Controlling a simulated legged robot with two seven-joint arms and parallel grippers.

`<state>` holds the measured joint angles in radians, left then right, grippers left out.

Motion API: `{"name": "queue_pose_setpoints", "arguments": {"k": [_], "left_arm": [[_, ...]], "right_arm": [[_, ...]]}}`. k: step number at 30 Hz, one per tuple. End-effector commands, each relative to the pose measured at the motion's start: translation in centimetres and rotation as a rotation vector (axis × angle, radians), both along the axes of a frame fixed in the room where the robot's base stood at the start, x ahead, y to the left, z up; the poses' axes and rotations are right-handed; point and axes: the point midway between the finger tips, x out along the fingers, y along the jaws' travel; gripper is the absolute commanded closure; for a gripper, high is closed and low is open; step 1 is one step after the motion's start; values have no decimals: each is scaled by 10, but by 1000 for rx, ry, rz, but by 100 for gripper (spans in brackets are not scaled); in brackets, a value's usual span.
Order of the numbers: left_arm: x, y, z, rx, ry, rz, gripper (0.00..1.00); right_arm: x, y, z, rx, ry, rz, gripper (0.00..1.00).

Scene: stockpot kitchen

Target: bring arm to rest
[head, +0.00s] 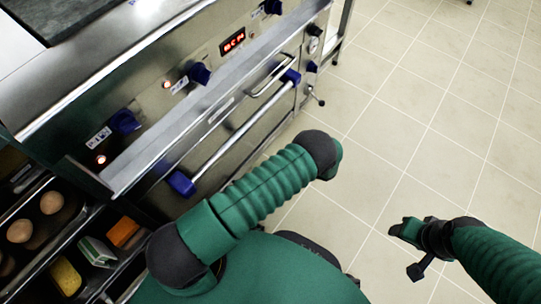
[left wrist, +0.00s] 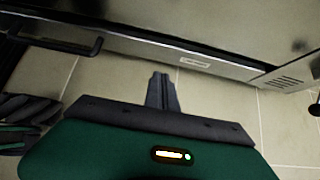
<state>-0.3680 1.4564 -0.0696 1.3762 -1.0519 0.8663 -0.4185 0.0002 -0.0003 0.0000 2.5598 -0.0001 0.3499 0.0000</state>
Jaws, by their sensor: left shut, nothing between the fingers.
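My left arm (head: 262,188) reaches from the lower left across the front of the stove in the head view. Its gripper is hidden there. In the left wrist view my left gripper (left wrist: 161,92) is shut and empty, with its dark fingers together over the floor. My right gripper (head: 405,231) is at the lower right of the head view, above the tiles and apart from any furniture. It is too small to tell whether its fingers are open.
A steel stove (head: 214,79) with blue knobs and an oven handle (head: 243,124) stands at the upper left. A shelf with eggs (head: 52,202) and several packages is at the lower left. The tiled floor (head: 430,110) at the right is clear.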

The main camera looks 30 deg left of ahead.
Motion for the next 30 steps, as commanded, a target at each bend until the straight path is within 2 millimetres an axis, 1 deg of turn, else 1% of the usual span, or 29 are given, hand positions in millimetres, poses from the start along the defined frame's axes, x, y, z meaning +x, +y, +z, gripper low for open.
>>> {"name": "queue_pose_setpoints", "arguments": {"k": [1, 4, 9, 11, 14, 15, 17, 18, 20, 21, 24, 27, 30], "left_arm": [[0, -6, 9, 0, -1, -1, 100], [-2, -14, 14, 3, 0, -1, 100], [-2, -17, 15, 2, -2, 6, 100], [-2, -17, 24, -18, -14, 31, 100], [-7, -17, 60, -104, -66, 161, 100], [-12, -18, 82, -158, -100, 244, 100], [-23, -20, 118, -250, -160, 389, 100], [-32, -22, 142, -314, -205, 490, 100], [-46, -26, 178, -406, -275, 641, 100], [-56, -28, 200, -464, -323, 737, 100], [-80, -34, 247, -590, -438, 955, 100], [-101, -37, 282, -685, -536, 1133, 100], [-120, -39, 308, -763, -624, 1280, 100]], "right_arm": [[0, 0, 8, 0, 0, 1, 42], [0, 0, 10, 0, 0, 1, 42], [0, 0, 10, 0, 1, 0, 42], [0, 0, 11, 0, 1, 0, 42], [0, 0, 17, 0, 1, 0, 42], [0, 0, 21, 0, 1, 0, 42], [0, 0, 26, 0, 1, 0, 42], [0, 0, 29, 0, 1, 0, 42], [0, 0, 34, 0, 1, 0, 42], [0, 0, 37, 0, 1, 0, 42], [0, 0, 43, 0, 1, 0, 42], [0, 0, 48, 0, 1, 0, 42], [0, 0, 52, 0, 1, 0, 42]]}}
